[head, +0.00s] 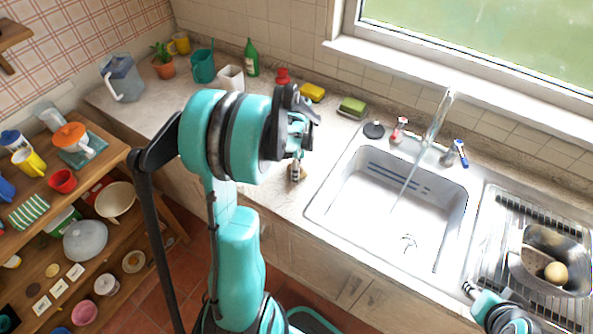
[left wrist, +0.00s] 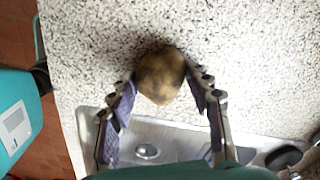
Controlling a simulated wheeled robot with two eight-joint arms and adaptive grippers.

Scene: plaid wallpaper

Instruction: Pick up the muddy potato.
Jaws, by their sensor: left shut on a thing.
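The muddy potato (left wrist: 160,75) is brown and roundish with dark patches. In the left wrist view it sits between the fingertips of my left gripper (left wrist: 163,82), which is shut on it. In the head view the left gripper (head: 297,160) is over the counter left of the sink, and a small part of the potato (head: 299,174) shows below it. I cannot tell whether the potato touches the counter. My right gripper (head: 468,289) is at the lower right, near the sink's right front corner; its fingers are too small to read.
The white sink (head: 340,205) has water running from the faucet (head: 438,118). A yellow sponge (head: 312,92) and green sponge (head: 352,107) lie behind. Crowded shelves (head: 110,165) stand left.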

